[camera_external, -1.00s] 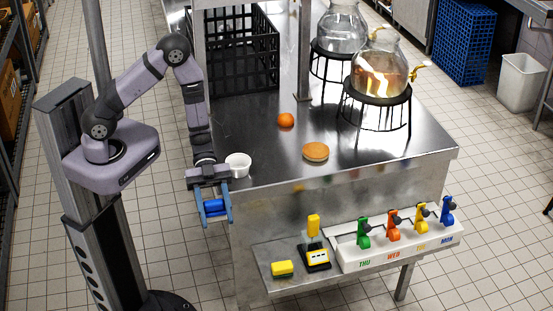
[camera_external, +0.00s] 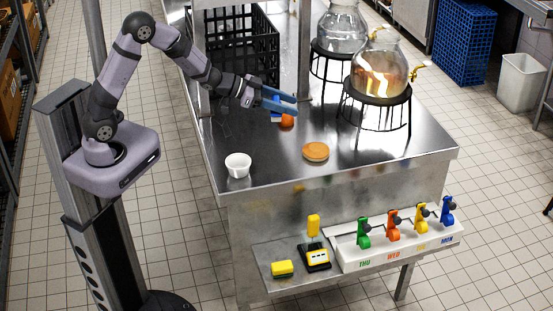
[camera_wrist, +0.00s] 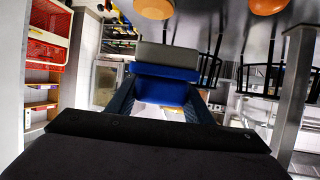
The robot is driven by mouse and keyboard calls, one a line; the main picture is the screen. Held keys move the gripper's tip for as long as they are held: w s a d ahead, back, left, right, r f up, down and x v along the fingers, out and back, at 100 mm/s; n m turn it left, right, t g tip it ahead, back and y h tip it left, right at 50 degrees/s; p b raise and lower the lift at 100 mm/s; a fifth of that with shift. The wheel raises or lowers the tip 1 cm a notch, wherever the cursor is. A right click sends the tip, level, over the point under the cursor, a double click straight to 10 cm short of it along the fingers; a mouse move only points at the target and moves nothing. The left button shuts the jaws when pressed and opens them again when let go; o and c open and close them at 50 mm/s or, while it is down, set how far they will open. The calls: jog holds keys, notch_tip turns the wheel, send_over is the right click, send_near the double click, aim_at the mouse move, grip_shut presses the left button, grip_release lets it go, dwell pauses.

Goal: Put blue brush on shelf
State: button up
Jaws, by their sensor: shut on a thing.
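The blue brush (camera_wrist: 165,92) is a blue block with a grey strip along one side. It sits between the fingers of my gripper (camera_external: 287,104), which is shut on it. In the external view the gripper is above the steel table, near the orange fruit (camera_external: 287,120), and its blue fingers point right. The fingers partly hide the brush (camera_external: 276,101) there. Which surface is the named shelf is unclear; a low steel ledge (camera_external: 262,256) juts from the table's front, and an overhead frame on posts (camera_external: 304,55) stands on the table.
A black crate (camera_external: 241,45) is at the back left and glass jars (camera_external: 376,70) on black stands are to the right. The front right tabletop is clear.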

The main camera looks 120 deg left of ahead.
jog(key=shift+s+a+f+n+g+y+p, duration=0.4)
jog(key=shift+s+a+f+n+y, duration=0.15)
jog(key=shift+f, duration=1.55)
jog(key=shift+s+a+f+n+g+y+p, duration=0.4)
jog(key=shift+s+a+f+n, duration=0.15)
jog(key=shift+f, duration=1.5)
jog(key=shift+s+a+f+n+g+y+p, duration=0.3)
jog(key=shift+s+a+f+n+y+p, duration=0.25)
jog(key=shift+f, duration=1.55)
jog(key=shift+s+b, duration=0.1)
jog(key=shift+b, duration=0.2)
jog(key=shift+f, duration=0.15)
jog(key=o, duration=1.1)
